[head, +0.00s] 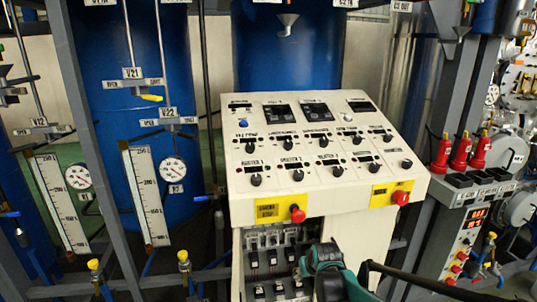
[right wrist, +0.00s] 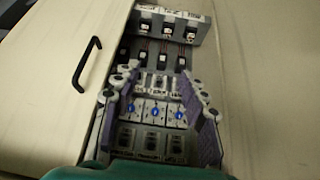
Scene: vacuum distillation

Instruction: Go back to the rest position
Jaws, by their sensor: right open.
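My right gripper (right wrist: 158,80) is open and empty in the right wrist view, its two purple-padded fingers apart. It is in front of a recessed bay of breakers (right wrist: 152,140), with several switches and blue dots showing between the fingers. I cannot tell whether the fingers touch anything. In the head view, a teal and black part of my right arm shows at the bottom, in front of the lower breaker bay (head: 268,262) of the white control console (head: 330,195). The fingertips are hard to make out there. My left gripper is not in view.
A pale panel with a black handle (right wrist: 86,62) lies left of the bay in the right wrist view. In the head view, grey frame posts, blue tanks (head: 140,100) and gauges stand left. A grey post and red-topped units (head: 460,150) stand right.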

